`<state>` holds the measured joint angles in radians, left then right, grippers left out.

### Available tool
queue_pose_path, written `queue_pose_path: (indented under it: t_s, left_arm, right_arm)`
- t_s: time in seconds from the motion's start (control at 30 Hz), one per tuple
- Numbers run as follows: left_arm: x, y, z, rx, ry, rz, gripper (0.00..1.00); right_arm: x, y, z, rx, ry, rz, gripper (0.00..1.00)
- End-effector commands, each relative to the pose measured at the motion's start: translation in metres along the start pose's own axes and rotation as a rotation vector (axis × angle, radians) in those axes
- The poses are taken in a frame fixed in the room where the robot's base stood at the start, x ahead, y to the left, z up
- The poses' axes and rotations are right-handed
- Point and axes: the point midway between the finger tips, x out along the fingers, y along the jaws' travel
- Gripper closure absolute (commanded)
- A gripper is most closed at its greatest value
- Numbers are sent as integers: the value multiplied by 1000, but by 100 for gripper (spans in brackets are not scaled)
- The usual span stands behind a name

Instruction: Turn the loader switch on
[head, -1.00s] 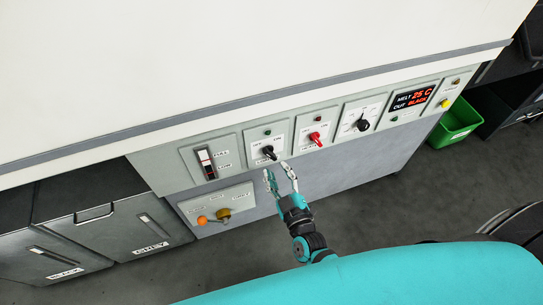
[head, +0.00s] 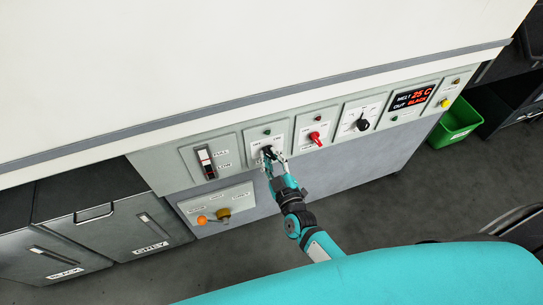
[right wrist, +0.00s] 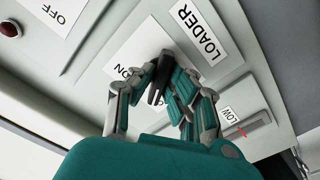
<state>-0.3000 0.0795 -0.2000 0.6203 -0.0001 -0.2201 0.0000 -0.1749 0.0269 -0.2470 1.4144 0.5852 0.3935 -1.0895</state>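The loader switch (head: 266,149) is a black lever on a white plate in the grey panel, in the middle of the head view. In the right wrist view the black lever (right wrist: 157,88) stands between my fingers, beside the ON label (right wrist: 125,72) and the LOADER label (right wrist: 203,30). My right gripper (head: 273,157) is at the lever, and its fingers (right wrist: 160,82) lie close against both sides of it, shut on it. The fingers partly hide the lever and its plate. My left gripper is not in view.
A red switch (head: 314,138) and a black dial (head: 362,125) are to the right. A slider (head: 207,162) marked FULL and LOW is to the left. A green bin (head: 458,122) stands far right.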

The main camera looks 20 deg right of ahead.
Motion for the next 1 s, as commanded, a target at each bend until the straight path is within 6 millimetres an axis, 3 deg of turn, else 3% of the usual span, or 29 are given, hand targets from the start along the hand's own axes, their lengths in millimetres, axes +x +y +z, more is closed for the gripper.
queue_pose_path:
  t_s: [0.47, 1.0]
  left_arm:
    - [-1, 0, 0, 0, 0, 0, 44]
    - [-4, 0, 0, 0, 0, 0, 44]
  right_arm:
    - [2, 2, -3, 46, 6, 4, 100]
    - [3, 2, -4, 470, 10, 4, 100]
